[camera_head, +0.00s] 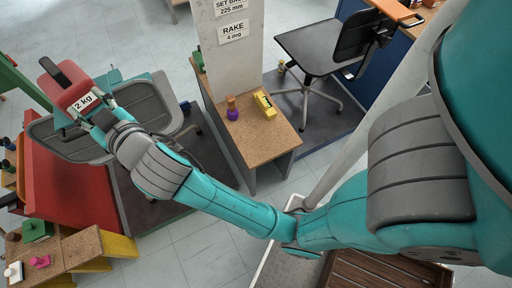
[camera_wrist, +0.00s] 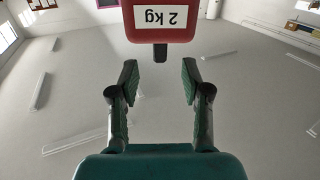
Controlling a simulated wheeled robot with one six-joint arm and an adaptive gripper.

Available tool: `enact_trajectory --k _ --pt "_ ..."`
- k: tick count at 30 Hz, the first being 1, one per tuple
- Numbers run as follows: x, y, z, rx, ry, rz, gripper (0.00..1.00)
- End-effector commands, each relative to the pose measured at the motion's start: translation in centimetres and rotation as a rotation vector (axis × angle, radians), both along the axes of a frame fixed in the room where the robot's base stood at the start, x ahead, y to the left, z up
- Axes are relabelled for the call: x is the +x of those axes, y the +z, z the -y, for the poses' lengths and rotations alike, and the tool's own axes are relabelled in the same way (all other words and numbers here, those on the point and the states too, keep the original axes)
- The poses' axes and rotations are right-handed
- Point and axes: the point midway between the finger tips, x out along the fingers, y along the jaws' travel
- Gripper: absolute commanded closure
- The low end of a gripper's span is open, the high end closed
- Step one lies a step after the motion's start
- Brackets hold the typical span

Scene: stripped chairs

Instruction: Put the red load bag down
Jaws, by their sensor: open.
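The red load bag (camera_head: 68,84), with a white "2 kg" label and a black strap, shows at the upper left of the head view, in front of the grey chair seat. In the wrist view the red load bag (camera_wrist: 160,32) is at the top centre, label upside down, with a black tab pointing towards me. My gripper (camera_head: 93,114) is close beside the bag. In the wrist view my gripper (camera_wrist: 159,72) is open, its two green-padded fingers apart with empty space between them. The bag lies beyond the fingertips. What carries the bag is unclear.
A grey chair seat (camera_head: 158,113) is behind and beside my gripper. A red panel (camera_head: 70,180) stands below it at left. A cork-topped stand (camera_head: 262,136) holds a purple-based object (camera_head: 232,112) and a yellow block (camera_head: 265,104). Another chair (camera_head: 310,50) stands at upper right.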

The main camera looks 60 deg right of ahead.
Motion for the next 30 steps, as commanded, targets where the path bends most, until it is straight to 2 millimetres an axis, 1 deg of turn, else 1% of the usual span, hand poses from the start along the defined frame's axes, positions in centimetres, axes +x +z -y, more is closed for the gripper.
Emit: enact_trajectory --k 1,6,11,15,20,24,26,30 --pt "-0.9 -2.0 0.2 -0.015 0.014 -0.021 0.52" --pt "-4.2 -7.3 0.4 -0.051 0.073 -0.061 0.52" --pt "-7.9 -11.7 0.6 -0.068 0.125 -0.097 0.52" --pt "-11.7 -15.0 0.8 -0.072 0.164 -0.125 0.52" --pt "-16.4 -17.9 1.1 -0.064 0.199 -0.154 0.52" --pt "-20.8 -19.9 1.3 -0.048 0.221 -0.178 0.52" --pt "-22.7 -20.5 1.4 -0.039 0.227 -0.187 0.52" --pt "-27.3 -21.6 1.7 -0.017 0.235 -0.206 0.52"
